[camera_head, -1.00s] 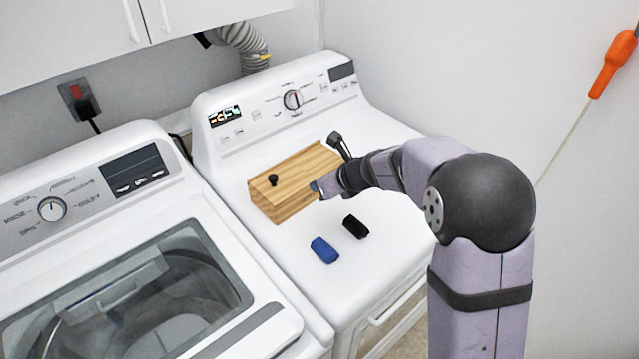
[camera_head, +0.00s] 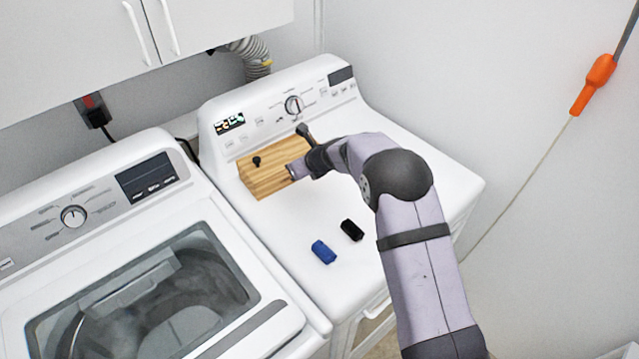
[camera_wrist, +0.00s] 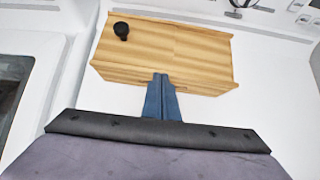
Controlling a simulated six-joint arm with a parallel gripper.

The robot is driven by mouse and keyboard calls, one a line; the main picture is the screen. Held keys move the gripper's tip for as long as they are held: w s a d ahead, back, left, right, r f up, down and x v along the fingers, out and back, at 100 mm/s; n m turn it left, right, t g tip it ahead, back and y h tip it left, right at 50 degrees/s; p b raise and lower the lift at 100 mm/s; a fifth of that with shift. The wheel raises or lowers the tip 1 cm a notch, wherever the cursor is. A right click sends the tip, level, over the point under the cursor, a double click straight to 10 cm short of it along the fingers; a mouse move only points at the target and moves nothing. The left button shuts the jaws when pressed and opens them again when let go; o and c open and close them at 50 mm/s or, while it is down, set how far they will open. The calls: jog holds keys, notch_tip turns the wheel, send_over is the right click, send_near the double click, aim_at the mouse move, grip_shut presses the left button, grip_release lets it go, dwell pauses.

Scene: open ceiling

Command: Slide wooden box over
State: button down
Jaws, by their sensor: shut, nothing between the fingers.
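A light wooden box (camera_head: 275,167) with a black knob (camera_head: 257,161) on top sits on the dryer top, near its control panel. In the wrist view the box (camera_wrist: 190,45) lies straight ahead, with the knob (camera_wrist: 121,31) at its top left. My gripper (camera_head: 291,172) is shut and empty, at the front side of the box. In the wrist view its blue fingertips (camera_wrist: 160,80) meet or nearly meet the box's front face; I cannot tell if they touch.
A blue block (camera_head: 323,251) and a black block (camera_head: 352,230) lie on the white dryer top (camera_head: 290,225) in front of the box. The control panel (camera_head: 275,112) rises close behind the box. A washer (camera_head: 140,260) stands to the left.

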jog(key=shift+f, duration=0.15)
dwell(0.3)
jog(key=shift+s+d+b, duration=0.1)
jog(key=shift+s+b, duration=0.05)
jog(key=shift+b, duration=0.25)
jog(key=shift+s+d+f+b, duration=0.1)
jog(key=shift+s+d+b, duration=0.25)
jog(key=shift+b, duration=0.45)
jog(key=s+d+b, duration=0.2)
jog(key=shift+r+b, duration=0.25)
jog(key=shift+b, duration=0.1)
jog(key=v, duration=1)
jog(key=s+d+f+n+g+h, duration=0.2)
jog(key=s+d+n, duration=0.4)
jog(key=s+n, duration=0.3)
jog(key=s+d+f+n+g+h, duration=0.2)
jog(key=s+d+n, duration=0.5)
jog(key=s, duration=0.5)
jog(key=s+d+f+n+g+h, duration=0.2)
jog(key=s+d+f+n, duration=0.2)
jog(key=s+d+n, duration=0.3)
jog(key=s+n, duration=0.3)
jog(key=n, duration=0.1)
jog(key=shift+s+f+n+g, duration=0.25)
jog(key=shift+n+g, duration=0.05)
